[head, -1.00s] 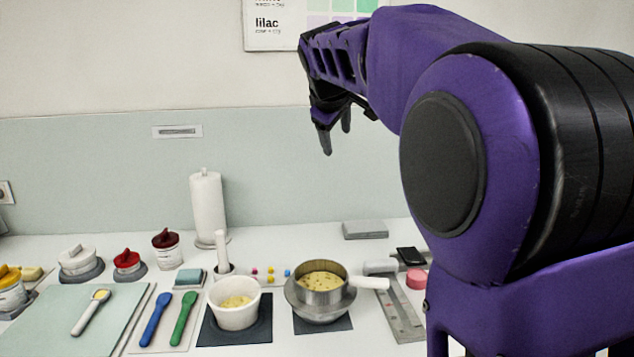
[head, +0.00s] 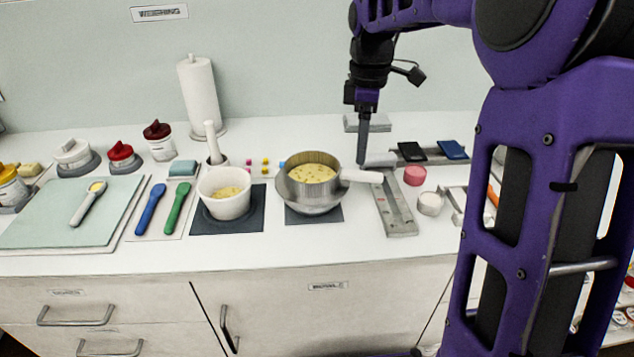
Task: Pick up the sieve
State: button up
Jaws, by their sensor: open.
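The sieve (head: 312,160) is a round metal drum with a pale yellow, speckled filling and a white handle (head: 362,176) pointing right. It sits in a rounded metal bowl (head: 312,200) on a dark square mat (head: 330,216). My gripper (head: 362,158) points down and shows just above the handle in the picture. Its fingers are seen edge-on and overlap, and nothing shows between them. It is open. I cannot tell how far it is from the handle in depth, and I see no clear contact.
A white mortar (head: 224,205) with yellow contents stands left of the sieve on a dark mat. A grey ruler-like strip (head: 396,212) lies to the right. A pink round piece (head: 414,176) and white jar (head: 431,204) stand farther right. A paper roll (head: 200,98) stands behind.

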aim_at(357, 172)
jog(key=f+b, duration=0.1)
jog(key=f, duration=0.7)
jog(key=shift+a+f, duration=0.2)
grip_shut()
